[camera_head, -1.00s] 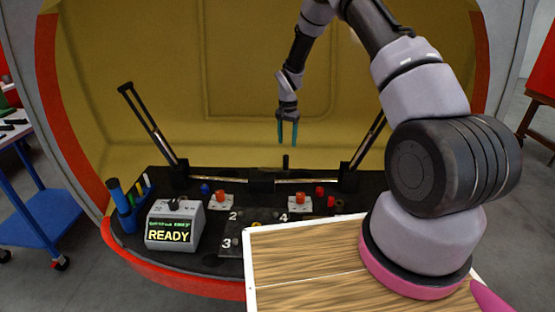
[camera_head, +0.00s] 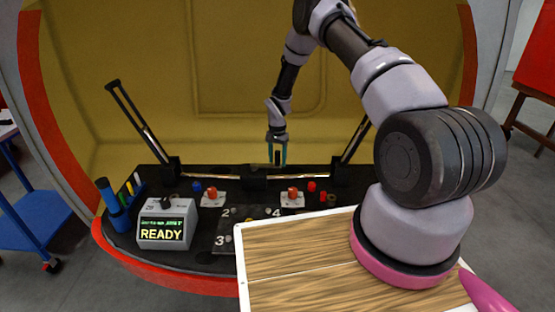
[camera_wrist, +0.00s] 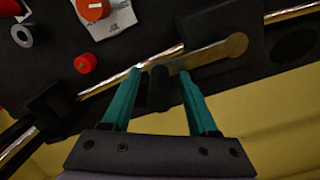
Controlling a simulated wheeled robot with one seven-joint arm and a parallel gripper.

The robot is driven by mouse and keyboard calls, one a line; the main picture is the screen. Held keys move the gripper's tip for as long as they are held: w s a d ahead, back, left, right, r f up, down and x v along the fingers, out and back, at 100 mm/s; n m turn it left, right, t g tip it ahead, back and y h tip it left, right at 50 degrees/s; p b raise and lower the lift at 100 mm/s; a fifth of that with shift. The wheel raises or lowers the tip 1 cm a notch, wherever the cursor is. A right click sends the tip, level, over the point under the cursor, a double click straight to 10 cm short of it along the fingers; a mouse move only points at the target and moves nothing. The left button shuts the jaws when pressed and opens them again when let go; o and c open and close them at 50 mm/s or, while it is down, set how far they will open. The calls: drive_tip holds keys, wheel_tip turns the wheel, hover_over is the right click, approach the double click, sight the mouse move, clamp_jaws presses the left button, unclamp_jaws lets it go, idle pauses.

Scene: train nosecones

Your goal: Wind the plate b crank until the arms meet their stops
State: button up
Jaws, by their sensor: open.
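My gripper (camera_head: 277,157) is open, pointing down at the middle of the black deck, its teal fingers low over the centre block (camera_head: 254,181). In the wrist view my gripper (camera_wrist: 160,75) has one finger on each side of a dark upright crank handle (camera_wrist: 158,88), with gaps visible. A brass crank lever (camera_wrist: 215,53) runs from near the handle to a round end. The left arm (camera_head: 137,122) and right arm (camera_head: 355,140) stand raised and lean outward, joined to a shiny rod along the deck. No plate b label is readable.
A grey box (camera_head: 167,223) shows READY at the left. Red knobs on white plates, including one plate (camera_head: 292,200), and loose red caps (camera_head: 311,187) lie before the rod. A wooden board (camera_head: 300,265) fills the front right. The yellow shell wall rises behind.

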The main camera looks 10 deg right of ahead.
clamp_jaws()
idle(1.4)
